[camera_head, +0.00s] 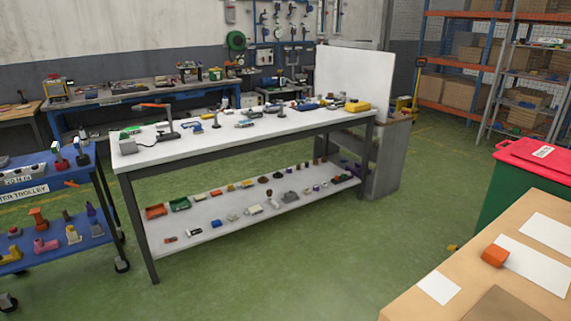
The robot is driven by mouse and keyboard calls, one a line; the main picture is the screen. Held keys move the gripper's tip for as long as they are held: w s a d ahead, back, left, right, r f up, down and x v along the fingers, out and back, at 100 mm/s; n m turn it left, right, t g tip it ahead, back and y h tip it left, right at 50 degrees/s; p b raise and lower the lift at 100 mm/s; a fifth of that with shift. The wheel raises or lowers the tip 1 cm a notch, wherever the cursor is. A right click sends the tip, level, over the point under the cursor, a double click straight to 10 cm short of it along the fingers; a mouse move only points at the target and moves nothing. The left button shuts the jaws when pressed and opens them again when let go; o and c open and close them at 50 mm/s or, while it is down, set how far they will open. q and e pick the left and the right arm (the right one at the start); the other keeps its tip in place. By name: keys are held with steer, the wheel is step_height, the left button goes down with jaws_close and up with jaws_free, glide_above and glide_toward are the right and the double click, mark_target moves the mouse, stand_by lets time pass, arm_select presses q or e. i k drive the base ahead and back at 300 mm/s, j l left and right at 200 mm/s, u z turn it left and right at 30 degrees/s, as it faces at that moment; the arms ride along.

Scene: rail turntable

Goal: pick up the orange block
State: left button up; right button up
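An orange block (495,256) lies on the light wooden table (445,259) at the lower right. It sits at the left end of a white sheet (538,264), and I cannot tell whether it rests partly on the sheet. Its top and sides show, and nothing covers it. Neither of my grippers shows in the head view, so I cannot see whether they are open or shut.
More sheets (438,287) lie flat on the wooden table. A green bin with a red lid (530,160) stands behind it. A long white workbench (255,132) with many small items stands mid-view. A blue trolley (65,262) is at left. Green floor between is mostly clear.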

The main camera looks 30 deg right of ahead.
mark_target(496, 256)
steer(key=i+z, duration=0.25)
steer(key=i, duration=0.3)
steer(key=i+j+z, duration=0.15)
steer(key=i+z, duration=0.15)
steer(key=i, duration=0.2)
steer(key=i+j+z, duration=0.25)
steer(key=i, duration=0.3)
steer(key=i+z, duration=0.15)
steer(key=z, duration=0.35)
steer(key=i+z, duration=0.2)
steer(key=z, duration=0.25)
steer(key=i+j+z, duration=0.1)
steer(key=z, duration=0.4)
steer(key=i+j+z, duration=0.15)
steer(key=z, duration=0.3)
steer(key=i, duration=0.05)
